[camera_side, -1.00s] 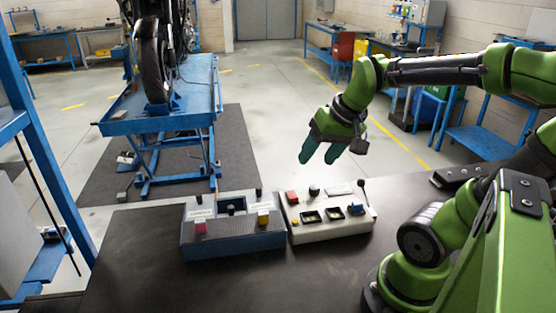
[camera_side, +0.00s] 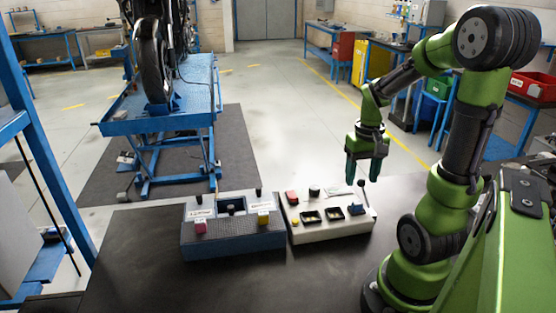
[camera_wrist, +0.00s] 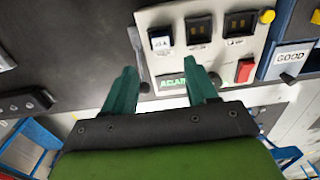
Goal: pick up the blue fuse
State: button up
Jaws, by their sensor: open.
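The blue fuse (camera_side: 356,209) sits at the right end of the front row on the white panel (camera_side: 340,230).
Two dark slots (camera_side: 323,214), a red button (camera_side: 291,196) and a black knob (camera_side: 314,190) share the panel. A blue-grey box (camera_side: 232,243) stands left of it. The dark table is clear in front.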

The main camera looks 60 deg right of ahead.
aim_at(357, 207)
jog(key=shift+a+f, duration=0.15)
jog(key=shift+f, duration=3.35)
grip_shut()
